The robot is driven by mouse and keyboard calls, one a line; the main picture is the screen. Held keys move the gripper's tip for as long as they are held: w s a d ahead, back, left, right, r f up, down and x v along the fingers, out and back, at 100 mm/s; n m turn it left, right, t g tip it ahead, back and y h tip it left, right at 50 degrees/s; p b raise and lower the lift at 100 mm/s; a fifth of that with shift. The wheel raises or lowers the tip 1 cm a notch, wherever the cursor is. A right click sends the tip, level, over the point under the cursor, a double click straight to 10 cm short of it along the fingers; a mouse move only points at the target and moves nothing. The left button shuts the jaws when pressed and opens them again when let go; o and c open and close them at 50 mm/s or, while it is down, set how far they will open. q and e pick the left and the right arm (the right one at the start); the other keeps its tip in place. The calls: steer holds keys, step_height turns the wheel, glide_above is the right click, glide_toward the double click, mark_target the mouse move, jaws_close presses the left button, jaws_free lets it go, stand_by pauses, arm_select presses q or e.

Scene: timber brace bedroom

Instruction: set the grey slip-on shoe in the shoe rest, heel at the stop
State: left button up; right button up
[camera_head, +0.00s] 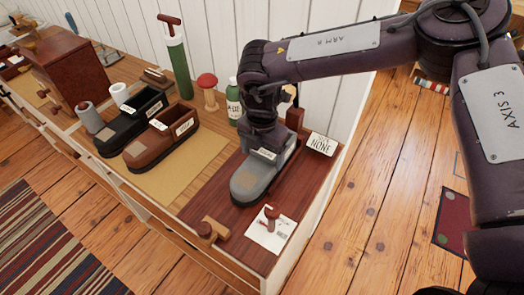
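The grey slip-on shoe (248,184) stands on the dark red-brown board at the right end of the bench, toe toward the front left. I cannot clearly make out the shoe rest. My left gripper is out of view.
A green bottle (234,102), a red-capped mushroom shape (208,90) and a "NONE" card (321,144) are near. A wooden piece (214,230) sits at the front edge.

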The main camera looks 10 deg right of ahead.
steer(key=shift+o, duration=1.4)
steer(key=shift+d+f, duration=0.15)
step_height(320, 180, up, 13)
steer(key=b, duration=0.1)
steer(key=shift+w, duration=0.15)
